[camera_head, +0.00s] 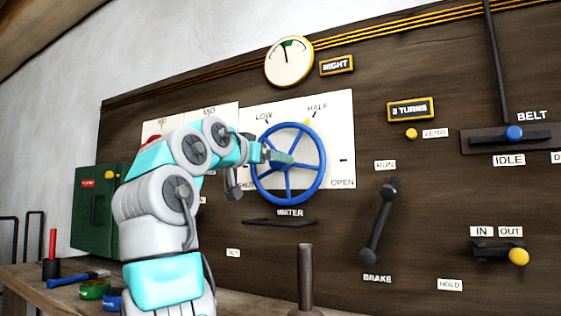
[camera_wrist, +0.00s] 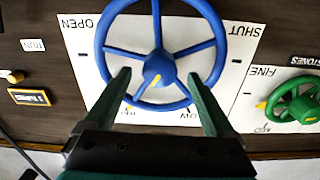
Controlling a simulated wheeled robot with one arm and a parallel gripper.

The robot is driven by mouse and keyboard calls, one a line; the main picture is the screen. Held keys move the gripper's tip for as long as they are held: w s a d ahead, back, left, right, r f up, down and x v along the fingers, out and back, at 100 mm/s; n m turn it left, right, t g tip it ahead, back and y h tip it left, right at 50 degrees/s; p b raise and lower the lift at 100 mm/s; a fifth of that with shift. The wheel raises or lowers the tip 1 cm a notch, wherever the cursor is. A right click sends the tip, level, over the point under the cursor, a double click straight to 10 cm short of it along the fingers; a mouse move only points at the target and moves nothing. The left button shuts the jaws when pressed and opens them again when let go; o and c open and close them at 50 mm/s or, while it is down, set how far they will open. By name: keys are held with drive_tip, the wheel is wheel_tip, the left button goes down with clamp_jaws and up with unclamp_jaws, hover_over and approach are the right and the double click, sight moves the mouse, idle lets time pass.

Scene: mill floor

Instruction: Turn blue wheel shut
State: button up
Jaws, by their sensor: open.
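The blue wheel (camera_head: 289,199) is upright on a white plate (camera_head: 340,135) marked LOW, HALF and OPEN, with WATER written below. A yellow mark at its upper rim lies close to HALF. In the wrist view, turned upside down, the blue wheel (camera_wrist: 215,62) shows its hub and spokes, with OPEN on the left and SHUT on the right. My gripper (camera_head: 280,157) is in front of the wheel near its hub.
A green wheel (camera_wrist: 292,112) marked FINE is beside the blue one in the wrist view. The brake lever (camera_head: 378,225), a yellow-knobbed IN/OUT lever (camera_head: 517,256) and the belt lever (camera_head: 513,132) are to the right. A green box (camera_head: 90,215) is at left.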

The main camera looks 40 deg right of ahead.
drive_tip(key=x, duration=0.4)
drive_tip(key=shift+w+d+p, duration=0.15)
drive_tip(key=shift+d+p, duration=0.25)
drive_tip(key=c, duration=1.4)
drive_tip(key=shift+o, duration=0.2)
